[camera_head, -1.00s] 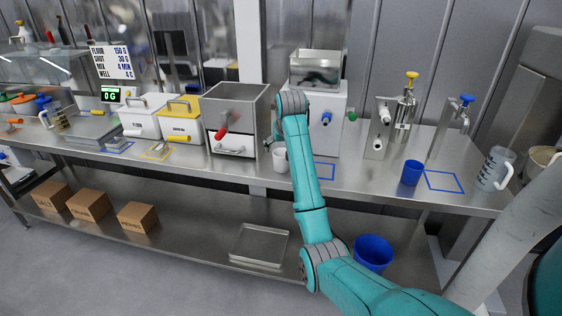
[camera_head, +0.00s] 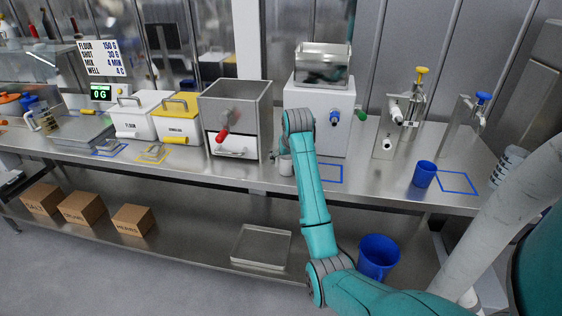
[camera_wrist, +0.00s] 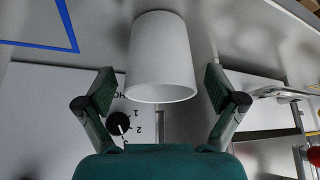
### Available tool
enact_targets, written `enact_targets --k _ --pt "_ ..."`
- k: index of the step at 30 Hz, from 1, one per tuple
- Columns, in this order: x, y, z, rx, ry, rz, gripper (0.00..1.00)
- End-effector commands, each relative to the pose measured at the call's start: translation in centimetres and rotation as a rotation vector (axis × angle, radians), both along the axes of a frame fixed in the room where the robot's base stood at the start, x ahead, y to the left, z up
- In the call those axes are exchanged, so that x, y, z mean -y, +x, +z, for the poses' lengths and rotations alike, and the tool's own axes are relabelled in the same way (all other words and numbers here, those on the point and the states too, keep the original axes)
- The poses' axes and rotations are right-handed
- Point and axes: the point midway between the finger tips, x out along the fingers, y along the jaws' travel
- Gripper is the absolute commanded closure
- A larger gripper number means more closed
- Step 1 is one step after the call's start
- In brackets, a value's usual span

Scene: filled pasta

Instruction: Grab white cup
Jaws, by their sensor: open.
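The white cup (camera_head: 286,166) stands on the steel counter, in front of the gap between the steel box with the red handle and the white machine. My arm hides part of it in the head view. In the wrist view the white cup (camera_wrist: 162,58) fills the upper middle, between and just beyond my fingertips. My gripper (camera_wrist: 164,92) is open, one finger on each side of the cup, with a visible gap to both. In the head view my gripper (camera_head: 282,150) is mostly hidden behind my arm, right at the cup.
The white machine (camera_head: 318,120) stands close behind my gripper, its numbered dial (camera_wrist: 118,123) showing in the wrist view. The steel box (camera_head: 236,120) is just left. A blue outlined square (camera_head: 328,173) lies right of the cup. A blue cup (camera_head: 424,174) stands farther right on the counter.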

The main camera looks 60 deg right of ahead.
Motion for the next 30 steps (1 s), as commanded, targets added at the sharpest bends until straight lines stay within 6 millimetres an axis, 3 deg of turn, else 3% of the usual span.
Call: enact_targets --k 11,18,26,30 --pt "0.0 -0.5 -0.9 0.0 0.0 -0.001 0.09" --pt "0.0 -0.5 -0.9 0.0 0.0 -0.001 0.66" --pt "0.0 -0.5 -0.8 0.0 0.0 -0.001 0.67" --pt "0.1 -0.4 0.2 0.001 -0.002 -0.001 0.67"
